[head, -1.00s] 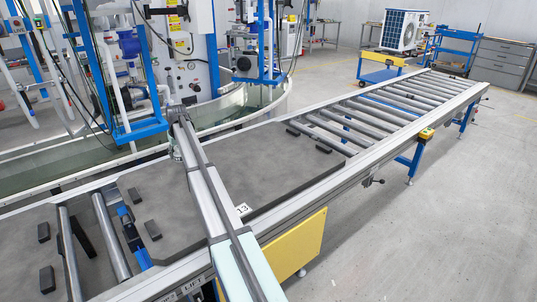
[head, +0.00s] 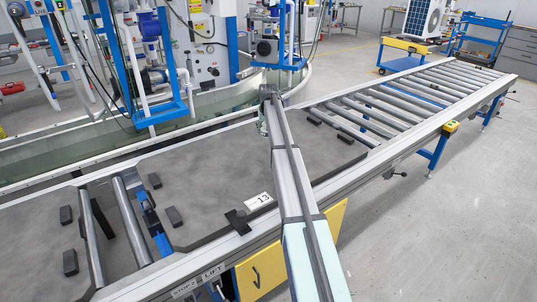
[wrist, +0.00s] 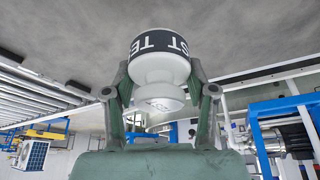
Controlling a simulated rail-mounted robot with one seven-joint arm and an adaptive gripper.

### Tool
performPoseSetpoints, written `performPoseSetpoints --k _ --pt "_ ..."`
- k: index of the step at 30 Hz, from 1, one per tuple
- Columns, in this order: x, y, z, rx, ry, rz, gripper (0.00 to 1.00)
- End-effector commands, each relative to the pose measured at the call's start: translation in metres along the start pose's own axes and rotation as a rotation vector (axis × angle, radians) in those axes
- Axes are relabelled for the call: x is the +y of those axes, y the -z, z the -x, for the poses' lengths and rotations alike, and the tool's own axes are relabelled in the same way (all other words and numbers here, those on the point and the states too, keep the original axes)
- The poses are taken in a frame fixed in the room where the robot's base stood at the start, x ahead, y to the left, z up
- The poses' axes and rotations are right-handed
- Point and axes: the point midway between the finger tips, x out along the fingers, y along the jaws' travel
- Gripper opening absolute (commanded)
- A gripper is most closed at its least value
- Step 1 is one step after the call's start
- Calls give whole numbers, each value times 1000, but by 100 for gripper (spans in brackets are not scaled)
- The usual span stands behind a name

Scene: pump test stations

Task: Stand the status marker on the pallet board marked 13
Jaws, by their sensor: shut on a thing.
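The status marker (wrist: 160,73) is white with a black band lettered in white, partly readable as TEST. In the wrist view my gripper (wrist: 160,92) is shut on its narrower white part, one finger on each side. The banded end points toward a grey surface at the top of that picture; I cannot tell whether it touches. In the head view the grey pallet board (head: 205,165) carries a white label reading 13 (head: 262,200) at its near edge. My arm reaches over the board, right of the label. The marker and fingers are hidden or too small there.
Small dark blocks (head: 174,215) lie around the board's left end, near rollers (head: 130,215) and a blue mechanism (head: 150,220). A bare roller conveyor (head: 410,100) runs off to the right. Pump stands with blue frames (head: 160,110) rise behind.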

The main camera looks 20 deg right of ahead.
Motion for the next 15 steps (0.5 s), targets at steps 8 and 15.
performPoseSetpoints --k 8,15 --pt "0 -26 -64 -2 0 0 20" --pt "0 -43 -107 -1 0 1 20"
